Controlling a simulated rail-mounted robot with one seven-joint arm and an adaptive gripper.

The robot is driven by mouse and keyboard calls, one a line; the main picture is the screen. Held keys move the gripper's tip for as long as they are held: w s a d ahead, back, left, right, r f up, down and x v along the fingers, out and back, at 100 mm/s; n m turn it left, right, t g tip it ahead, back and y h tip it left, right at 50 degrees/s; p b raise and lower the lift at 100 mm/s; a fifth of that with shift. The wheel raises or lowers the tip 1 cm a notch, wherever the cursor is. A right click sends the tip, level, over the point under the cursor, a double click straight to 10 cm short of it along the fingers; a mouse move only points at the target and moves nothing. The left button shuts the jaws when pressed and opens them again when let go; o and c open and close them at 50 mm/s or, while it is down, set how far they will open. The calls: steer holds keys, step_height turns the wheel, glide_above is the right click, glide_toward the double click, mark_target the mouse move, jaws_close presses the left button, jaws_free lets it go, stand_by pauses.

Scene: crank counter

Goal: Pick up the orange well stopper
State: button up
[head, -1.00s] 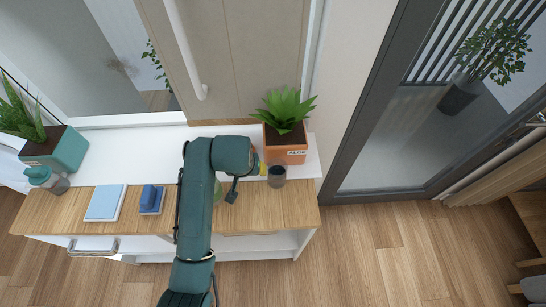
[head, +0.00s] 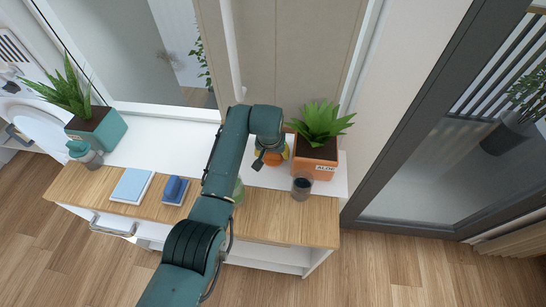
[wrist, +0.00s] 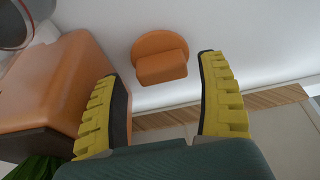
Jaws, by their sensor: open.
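The orange well stopper (wrist: 160,57) shows in the wrist view as a round disc with a raised block grip, on a white surface. My gripper (wrist: 158,70) is open, its two yellow ribbed fingers spread on either side of the stopper's lower part in the picture. The stopper looks beyond the fingertips, and I see no contact. In the head view my gripper is largely hidden by my wrist, just left of the orange planter (head: 315,171).
The orange planter, holding an aloe, stands close to my gripper and also fills the left of the wrist view (wrist: 60,75). A dark glass (head: 302,186) stands in front of it. A blue pad (head: 131,186) and a blue sponge-like block (head: 174,189) lie left on the wooden counter.

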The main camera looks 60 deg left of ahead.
mark_target(273, 154)
steer(key=f, duration=0.1)
steer(key=a+f, duration=0.1)
steer(key=w+f, duration=0.1)
steer(key=shift+a+b, duration=0.25)
steer(key=shift+b, duration=0.1)
steer(key=c, duration=0.7)
steer(key=shift+r, duration=0.15)
steer(key=shift+c, duration=0.2)
